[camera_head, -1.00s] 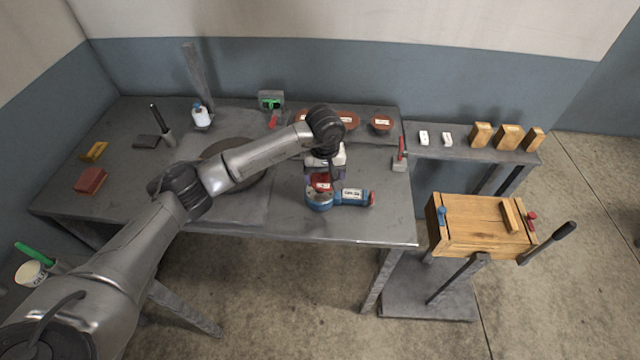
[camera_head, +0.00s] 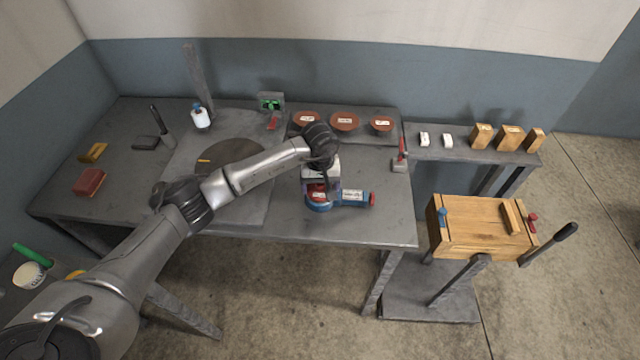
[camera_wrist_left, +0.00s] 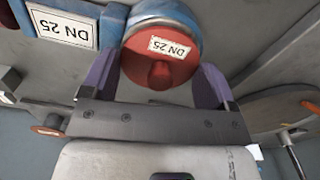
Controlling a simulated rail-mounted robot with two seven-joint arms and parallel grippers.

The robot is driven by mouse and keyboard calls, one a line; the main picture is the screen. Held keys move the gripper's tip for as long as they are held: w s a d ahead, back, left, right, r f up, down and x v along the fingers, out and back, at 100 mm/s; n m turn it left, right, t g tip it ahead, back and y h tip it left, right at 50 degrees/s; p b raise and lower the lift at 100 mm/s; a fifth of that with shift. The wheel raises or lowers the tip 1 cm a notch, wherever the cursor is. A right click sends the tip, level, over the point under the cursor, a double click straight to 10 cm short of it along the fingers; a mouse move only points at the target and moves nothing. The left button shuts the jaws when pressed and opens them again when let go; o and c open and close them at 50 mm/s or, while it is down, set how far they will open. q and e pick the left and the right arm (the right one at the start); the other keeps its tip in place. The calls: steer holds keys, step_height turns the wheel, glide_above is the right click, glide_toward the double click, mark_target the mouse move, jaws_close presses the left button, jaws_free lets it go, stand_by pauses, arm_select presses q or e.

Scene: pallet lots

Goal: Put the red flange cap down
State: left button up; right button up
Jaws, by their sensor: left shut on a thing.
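The red flange cap (camera_head: 316,192), a round disc with a knob and a white "DN 25" label, is between the purple fingers of my left gripper (camera_head: 320,188). In the left wrist view the cap (camera_wrist_left: 142,62) fills the gap between the fingertips (camera_wrist_left: 158,78), and the gripper is shut on it. A blue pipe piece (camera_head: 350,197) lies on the bench with its own "DN 25" label. The cap is directly over its round blue end (camera_head: 320,207). I cannot tell whether the cap touches it. My right gripper is not in view.
Labelled red-brown discs (camera_head: 344,121) sit at the back of the bench (camera_head: 380,225). A red-handled tool on a grey block (camera_head: 400,163) stands to the right. A large dark disc (camera_head: 225,185) lies left, partly under my arm. The bench's front right is clear.

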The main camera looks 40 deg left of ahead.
arm_select(q)
steer(key=shift+f, duration=0.2)
steer(key=o, duration=0.8)
steer(key=shift+r, duration=0.1)
